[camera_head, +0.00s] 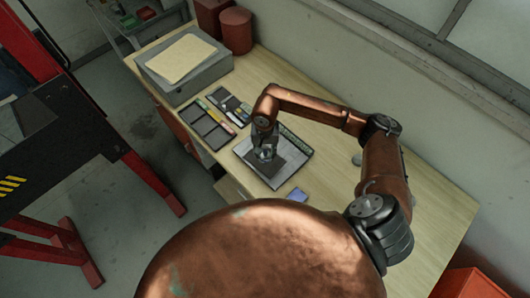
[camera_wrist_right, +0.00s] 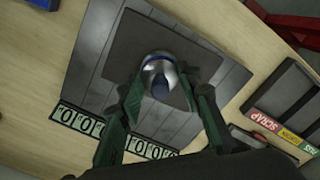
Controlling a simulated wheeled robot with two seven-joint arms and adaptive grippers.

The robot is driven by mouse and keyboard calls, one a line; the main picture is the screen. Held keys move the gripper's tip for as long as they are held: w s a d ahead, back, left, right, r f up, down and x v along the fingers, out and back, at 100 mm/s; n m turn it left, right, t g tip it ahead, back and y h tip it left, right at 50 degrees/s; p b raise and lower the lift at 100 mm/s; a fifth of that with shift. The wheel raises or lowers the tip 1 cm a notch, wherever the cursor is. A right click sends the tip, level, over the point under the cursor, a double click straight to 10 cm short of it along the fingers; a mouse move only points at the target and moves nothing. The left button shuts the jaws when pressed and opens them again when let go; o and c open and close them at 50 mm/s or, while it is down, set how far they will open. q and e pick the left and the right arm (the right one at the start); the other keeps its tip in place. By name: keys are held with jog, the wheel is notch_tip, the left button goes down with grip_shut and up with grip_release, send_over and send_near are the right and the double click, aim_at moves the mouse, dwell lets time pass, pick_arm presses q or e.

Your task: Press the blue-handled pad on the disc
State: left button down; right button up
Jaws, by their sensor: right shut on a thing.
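My right gripper (camera_head: 266,149) is over the grey tray (camera_head: 274,182) on the bench. In the right wrist view its two green fingers (camera_wrist_right: 160,88) are on either side of a rounded silver piece with blue on it (camera_wrist_right: 158,70) and are shut on it. I cannot tell whether this piece is the disc or the pad. A dark square mat (camera_wrist_right: 122,58) lies under it on the tray. A small flat blue item (camera_head: 298,194) lies on the bench beside the tray; it shows partly in the wrist view (camera_wrist_right: 45,4). My left gripper is out of view.
A row of number tiles (camera_wrist_right: 78,120) runs along the tray's edge. A compartment box (camera_head: 208,125) with labels, one reading SCRAP, stands to the left.

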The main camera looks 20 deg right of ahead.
jog(key=shift+s+f, duration=0.1)
jog(key=shift+f, duration=0.1)
dwell(0.9)
dwell(0.4)
jog(key=shift+r, duration=1.3)
jog(key=shift+r+p, duration=0.55)
jog(key=shift+r, duration=1.8)
